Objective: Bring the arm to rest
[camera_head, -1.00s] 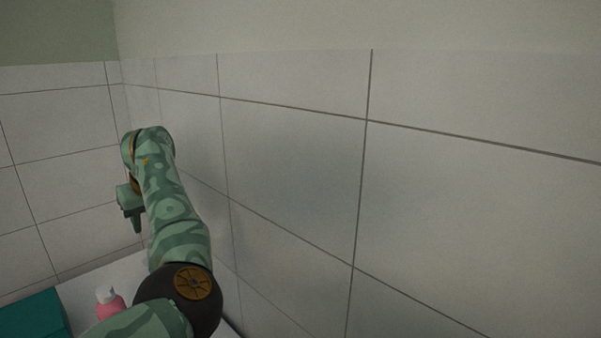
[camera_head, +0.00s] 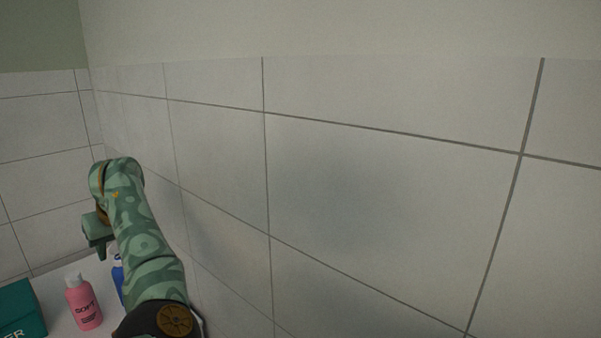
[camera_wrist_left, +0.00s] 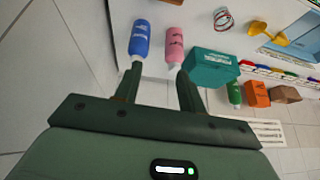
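My left arm reaches in from the lower left in the head view, with its gripper (camera_head: 98,243) pointing down above a white surface near the tiled wall. In the left wrist view the same gripper (camera_wrist_left: 159,70) has its two fingers apart, with nothing held between them. Beyond the fingertips stand a blue bottle (camera_wrist_left: 139,40) and a pink bottle (camera_wrist_left: 175,46). In the head view the pink bottle (camera_head: 84,305) is upright, and the blue one (camera_head: 118,275) is partly hidden by my arm. My right gripper is not in view.
A teal box (camera_head: 20,310) stands left of the pink bottle on the white surface (camera_wrist_left: 190,12). The tiled wall (camera_head: 350,190) rises close beside my arm. The wrist view also shows a yellow scoop (camera_wrist_left: 270,34), a green bottle (camera_wrist_left: 234,94) and an orange box (camera_wrist_left: 255,94).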

